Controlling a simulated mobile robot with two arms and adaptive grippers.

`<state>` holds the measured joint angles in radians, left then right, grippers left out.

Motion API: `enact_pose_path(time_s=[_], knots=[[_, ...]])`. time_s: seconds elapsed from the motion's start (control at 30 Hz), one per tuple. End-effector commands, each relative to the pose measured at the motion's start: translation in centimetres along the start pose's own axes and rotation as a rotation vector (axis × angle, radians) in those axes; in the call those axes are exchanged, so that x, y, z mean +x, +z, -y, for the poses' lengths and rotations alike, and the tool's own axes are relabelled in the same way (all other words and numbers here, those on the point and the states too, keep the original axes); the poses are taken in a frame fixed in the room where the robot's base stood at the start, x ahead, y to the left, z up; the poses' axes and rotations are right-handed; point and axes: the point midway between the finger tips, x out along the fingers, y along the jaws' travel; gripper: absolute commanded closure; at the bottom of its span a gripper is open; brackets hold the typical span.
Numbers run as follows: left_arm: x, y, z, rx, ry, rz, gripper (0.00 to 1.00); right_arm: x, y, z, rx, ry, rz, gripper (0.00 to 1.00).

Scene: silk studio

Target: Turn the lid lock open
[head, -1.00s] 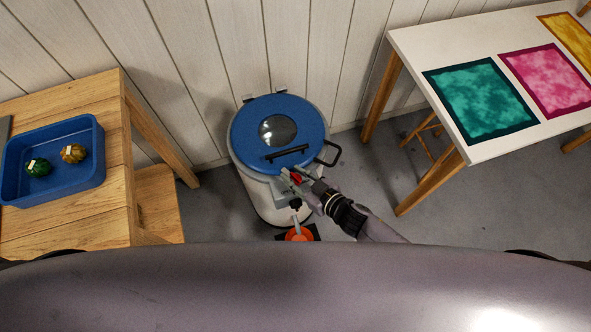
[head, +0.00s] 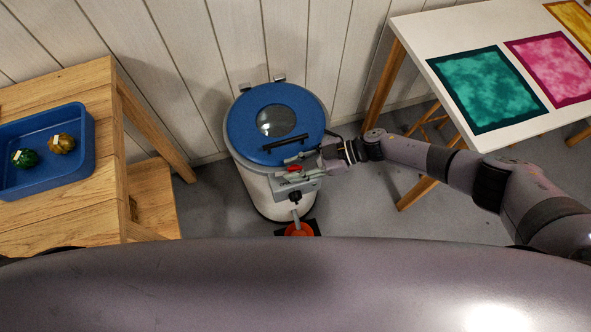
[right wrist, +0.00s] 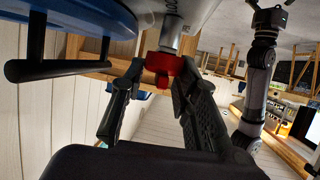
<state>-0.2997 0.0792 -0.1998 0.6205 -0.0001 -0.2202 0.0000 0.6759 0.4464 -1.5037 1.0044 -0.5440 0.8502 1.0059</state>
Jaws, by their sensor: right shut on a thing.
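A white round drum (head: 268,195) with a blue lid (head: 244,118) stands on the floor against the wall. Its lid lock (head: 294,168), a small red piece on a grey bracket, is at the front right of the lid. The red lock also shows in the right wrist view (right wrist: 163,64), below a pale metal post. My right gripper (head: 304,162) reaches in from the right at the lock. In the right wrist view its two dark fingers (right wrist: 160,82) close around the red piece from both sides. The far side of the lock is hidden. My left gripper is not in view.
The lid has a round window (head: 276,121) and a black bar handle (head: 285,143). An orange-red part (head: 299,229) sits low at the drum's front. A wooden bench (head: 70,224) with a blue tray (head: 84,178) is left; a white table (head: 412,40) with dyed cloths is right.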

Motion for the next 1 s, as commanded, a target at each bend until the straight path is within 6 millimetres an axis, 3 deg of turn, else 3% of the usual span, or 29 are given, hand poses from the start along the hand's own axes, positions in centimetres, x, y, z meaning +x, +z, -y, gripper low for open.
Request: enact_pose_path(time_s=[0.03, 0.3, 0.97, 1.0], knots=[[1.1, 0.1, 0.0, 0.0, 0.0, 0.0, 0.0, 0.1, 0.4, -0.3, -0.018, -0.026, 0.002, 0.99], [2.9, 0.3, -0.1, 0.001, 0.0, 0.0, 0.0, 0.1, 0.2, -0.2, -0.068, -0.148, 0.001, 0.99], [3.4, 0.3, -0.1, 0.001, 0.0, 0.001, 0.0, 0.1, -0.1, 0.0, -0.086, -0.199, -0.002, 0.99], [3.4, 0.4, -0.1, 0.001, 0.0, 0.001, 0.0, 0.1, -0.1, 0.0, -0.086, -0.199, -0.002, 0.69]])
